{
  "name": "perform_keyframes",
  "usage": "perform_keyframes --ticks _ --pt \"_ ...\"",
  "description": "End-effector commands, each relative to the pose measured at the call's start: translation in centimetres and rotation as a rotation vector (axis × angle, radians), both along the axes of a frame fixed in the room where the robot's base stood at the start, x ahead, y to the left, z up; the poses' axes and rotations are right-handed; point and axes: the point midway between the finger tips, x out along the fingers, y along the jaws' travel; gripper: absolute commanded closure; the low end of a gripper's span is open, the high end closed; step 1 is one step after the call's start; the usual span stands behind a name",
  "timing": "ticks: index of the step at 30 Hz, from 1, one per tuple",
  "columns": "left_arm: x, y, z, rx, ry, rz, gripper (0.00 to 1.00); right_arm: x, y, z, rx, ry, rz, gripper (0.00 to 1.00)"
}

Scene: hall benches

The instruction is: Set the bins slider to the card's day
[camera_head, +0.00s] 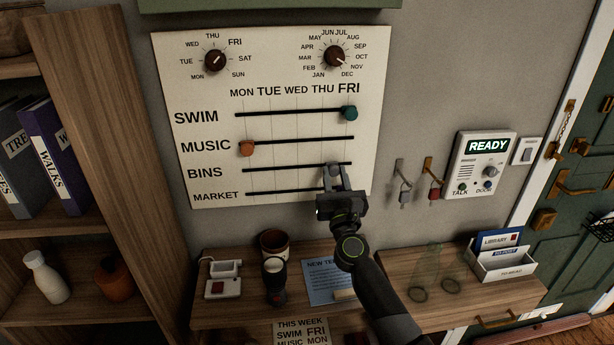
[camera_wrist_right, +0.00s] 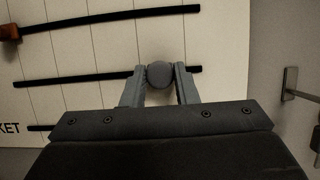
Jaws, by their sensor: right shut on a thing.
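The cream wall board (camera_head: 215,100) carries tracks labelled SWIM, MUSIC, BINS and MARKET under a row of days from MON to FRI. The grey bins knob (camera_head: 333,171) sits on the right part of the BINS track, around the THU column; its exact alignment is unclear. My right gripper (camera_head: 334,173) is shut on this knob, one finger on each side. The wrist view also shows the round knob (camera_wrist_right: 158,75) between the fingers. The card (camera_head: 301,332) reads THIS WEEK, SWIM FRI, MUSIC MON; its lower lines are cut off. My left gripper is out of view.
The teal swim knob (camera_head: 349,113) is at FRI and the orange music knob (camera_head: 247,149) at MON. Hooks with keys (camera_head: 403,182) hang right of the board.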

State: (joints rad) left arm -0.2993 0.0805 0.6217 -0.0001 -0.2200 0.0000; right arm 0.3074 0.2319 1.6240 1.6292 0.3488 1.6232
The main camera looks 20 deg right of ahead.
Motion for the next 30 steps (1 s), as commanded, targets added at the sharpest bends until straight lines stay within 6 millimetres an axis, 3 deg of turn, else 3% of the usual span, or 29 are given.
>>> perform_keyframes --ticks 3,7,20,21,25,30 --pt "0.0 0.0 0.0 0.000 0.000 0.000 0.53 -0.5 -1.9 0.1 -0.002 -0.001 -0.001 1.00" --pt "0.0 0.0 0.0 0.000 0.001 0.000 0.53 -0.9 -3.1 0.1 -0.001 -0.002 -0.001 1.00" --pt "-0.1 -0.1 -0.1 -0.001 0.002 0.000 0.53 -1.0 -3.6 0.1 0.001 -0.002 -0.003 1.00" --pt "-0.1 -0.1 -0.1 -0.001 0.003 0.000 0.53 -1.0 -3.6 0.1 0.000 -0.002 -0.003 0.69" --pt "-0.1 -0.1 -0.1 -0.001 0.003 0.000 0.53 -1.0 -3.6 0.1 0.000 -0.002 -0.002 0.52" --pt "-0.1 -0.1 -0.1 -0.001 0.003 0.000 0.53 -1.0 -3.5 0.0 0.000 -0.001 -0.001 0.52"
